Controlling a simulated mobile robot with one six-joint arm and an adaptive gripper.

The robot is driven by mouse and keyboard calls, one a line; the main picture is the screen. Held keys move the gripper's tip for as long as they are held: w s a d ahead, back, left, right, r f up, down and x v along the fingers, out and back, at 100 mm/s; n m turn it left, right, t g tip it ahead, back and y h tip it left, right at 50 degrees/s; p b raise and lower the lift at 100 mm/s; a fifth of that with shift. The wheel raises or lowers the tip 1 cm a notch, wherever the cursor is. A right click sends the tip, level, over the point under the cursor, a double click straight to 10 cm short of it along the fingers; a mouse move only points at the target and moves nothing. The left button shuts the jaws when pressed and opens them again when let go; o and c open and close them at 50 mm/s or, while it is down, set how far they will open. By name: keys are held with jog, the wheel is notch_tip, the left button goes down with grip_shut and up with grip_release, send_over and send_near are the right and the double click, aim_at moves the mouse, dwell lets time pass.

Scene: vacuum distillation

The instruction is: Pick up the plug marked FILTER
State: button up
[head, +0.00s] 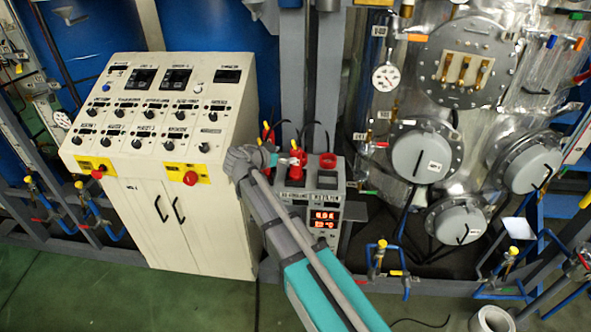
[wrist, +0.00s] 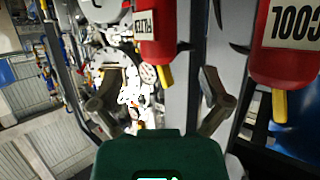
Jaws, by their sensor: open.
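In the wrist view a red plug (wrist: 157,32) with a yellow tip carries a white label whose upside-down letters seem to read FILTR. Its yellow tip shows above the gap between my gripper's (wrist: 157,80) fingers, which are spread and empty. A second red plug (wrist: 287,45), marked COOL, is at the right, outside the fingers. In the head view my gripper (head: 262,152) is at the left side of the grey power box (head: 325,238), close to its red plugs (head: 296,160). The arm hides part of the box, and I cannot read the plug labels there.
A cream control cabinet (head: 150,215) with knobs and red buttons stands close left of my gripper. A steel vessel (head: 400,100) with round grey flanges is at the right. Blue pipes with yellow valves (head: 381,243) run low in front of it. Green floor is open at the front left.

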aim_at(292, 153)
jog(key=shift+w+d, duration=0.1)
jog(key=shift+d, duration=0.05)
jog(key=shift+b+x, duration=0.8)
jog(key=shift+x, duration=1.75)
jog(key=shift+r, duration=0.2)
grip_shut()
